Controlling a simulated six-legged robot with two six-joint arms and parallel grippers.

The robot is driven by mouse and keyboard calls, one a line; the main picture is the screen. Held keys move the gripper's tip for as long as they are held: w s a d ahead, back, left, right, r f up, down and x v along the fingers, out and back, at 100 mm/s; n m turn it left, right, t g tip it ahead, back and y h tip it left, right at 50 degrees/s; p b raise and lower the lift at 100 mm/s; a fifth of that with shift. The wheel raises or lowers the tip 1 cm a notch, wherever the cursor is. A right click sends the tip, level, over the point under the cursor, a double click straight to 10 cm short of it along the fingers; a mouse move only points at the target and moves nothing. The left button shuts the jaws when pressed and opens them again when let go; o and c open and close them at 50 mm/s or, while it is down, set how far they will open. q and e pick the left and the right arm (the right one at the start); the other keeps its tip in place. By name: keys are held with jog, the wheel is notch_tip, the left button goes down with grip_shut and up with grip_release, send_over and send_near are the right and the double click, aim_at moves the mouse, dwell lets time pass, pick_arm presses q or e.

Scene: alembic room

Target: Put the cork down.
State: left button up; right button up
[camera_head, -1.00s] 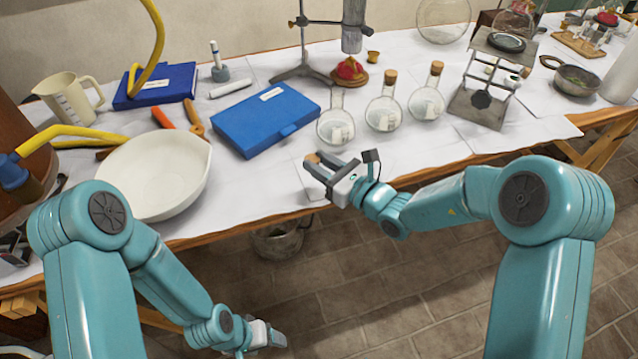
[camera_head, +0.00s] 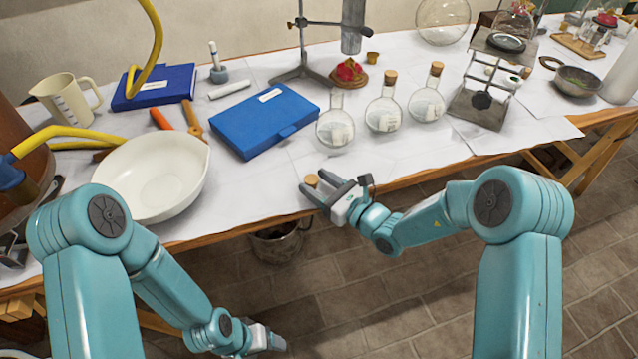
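A small brown cork (camera_head: 311,180) stands on the white paper near the front edge of the table. My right gripper (camera_head: 312,179) is low over the table with its fingers spread. The cork sits between the fingertips, with a gap showing beside it. My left gripper (camera_head: 276,341) hangs low in front of the table, above the floor. It is small and partly hidden, so its fingers cannot be made out.
An uncorked flask (camera_head: 335,130) and two corked flasks (camera_head: 383,115) (camera_head: 426,106) stand behind the cork. A blue case (camera_head: 262,122) and a white bowl (camera_head: 150,175) lie to the left. Clear paper lies right of the gripper.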

jog(key=shift+s+r, duration=0.1)
jog(key=shift+r, duration=0.15)
jog(key=f+v, duration=0.1)
jog(key=v, duration=1.1)
jog(key=s+a+f+n+g+h, duration=0.1)
jog(key=s+a+f+n+g, duration=0.1)
jog(key=s+f+n+g, duration=0.6)
jog(key=s+a+f+n+g+h, duration=0.1)
jog(key=s+a+f+n+g, duration=0.3)
jog(key=s, duration=0.7)
jog(key=s+d+f+n+g+h, duration=0.3)
jog(key=s+d+f+n+h, duration=0.2)
jog(key=s+d+f+n, duration=0.15)
jog(key=w+f+n+t, duration=0.1)
jog(key=n, duration=0.1)
jog(key=w+d+f+n+t+h, duration=0.1)
jog(key=n, duration=0.1)
jog(key=w+f+n+t, duration=0.1)
jog(key=n, duration=0.1)
jog(key=shift+w+d+n+h, duration=0.25)
jog(key=shift+w+h, duration=0.05)
jog(key=shift+w, duration=0.05)
